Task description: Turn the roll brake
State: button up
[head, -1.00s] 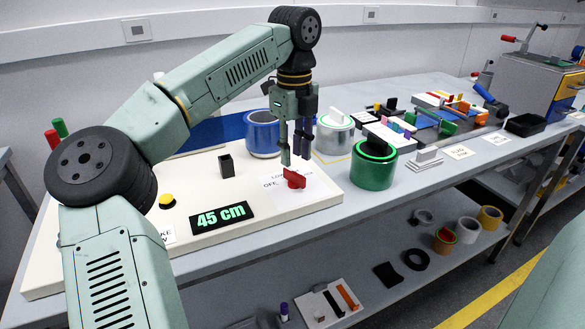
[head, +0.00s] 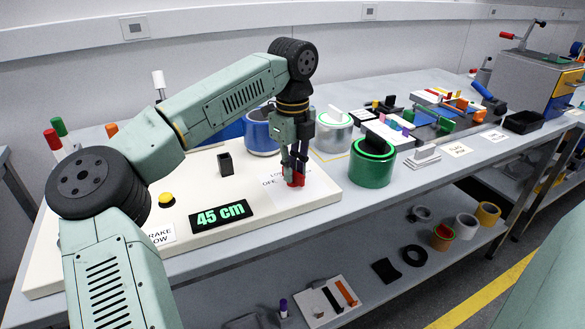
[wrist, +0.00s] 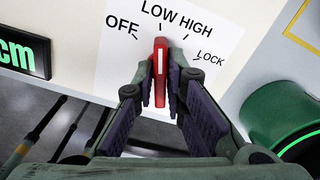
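The roll brake is a red knob (wrist: 160,72) with a white line on it. In the wrist view it stands on a white label marked OFF, LOW, HIGH and LOCK, and its white line points about at the LOW tick. The knob also shows low between my fingers in the head view (head: 297,182). My gripper (wrist: 160,80) has one finger on each side of the knob, close against it, and looks shut on it. In the head view my gripper (head: 296,178) points straight down and partly hides the knob and label.
A display reading 45 cm (head: 220,215), a yellow button (head: 166,200) and a black block (head: 226,164) sit on the same white panel (head: 305,203). A green-rimmed roll (head: 371,168) stands close to the right, and a blue roll (head: 257,135) behind.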

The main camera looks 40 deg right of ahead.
grip_shut()
jog(key=shift+m, duration=0.3)
jog(key=m+p, duration=0.1)
jog(key=m, duration=0.2)
jog(key=shift+r, duration=0.1)
jog(key=m+p, duration=0.1)
jog(key=m, duration=0.3)
jog(key=shift+d, duration=0.1)
jog(key=m+p, duration=0.1)
jog(key=m, duration=0.3)
jog(key=shift+m, duration=0.3)
jog(key=shift+m+p, duration=0.45)
jog(key=shift+m, duration=1.25)
jog(key=shift+o, duration=2.4)
grip_release()
